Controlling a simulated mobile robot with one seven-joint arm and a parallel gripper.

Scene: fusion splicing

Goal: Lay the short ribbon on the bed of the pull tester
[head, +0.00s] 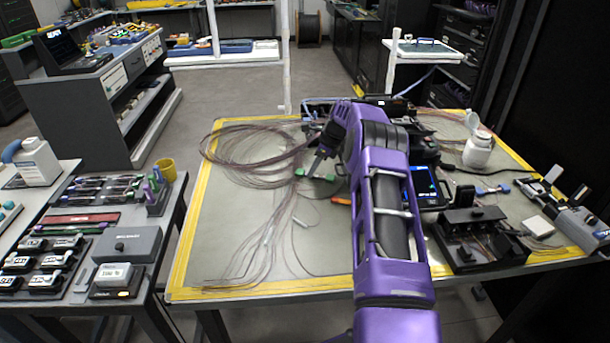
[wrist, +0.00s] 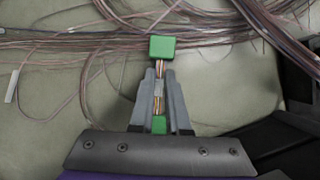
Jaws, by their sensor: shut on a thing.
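The short ribbon, a strip of coloured fibres with a green block at each end, shows in the wrist view (wrist: 162,48). My gripper (wrist: 160,76) is shut on the middle of it, one green block beyond the fingertips and the other between the finger bases. In the head view my gripper (head: 316,165) is over the left-middle of the yellow-edged table, by the fibre bundle; the ribbon's green end (head: 301,172) shows beside it. I cannot tell its height above the table. A long grey and black device (head: 574,212) at the table's right edge looks like the pull tester, well right of my gripper.
Loose fibre coils (head: 250,150) spread over the table's left side, under and around my gripper. A black fixture (head: 470,235), a device with a lit screen (head: 425,185) and a white bottle (head: 479,150) stand on the right.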

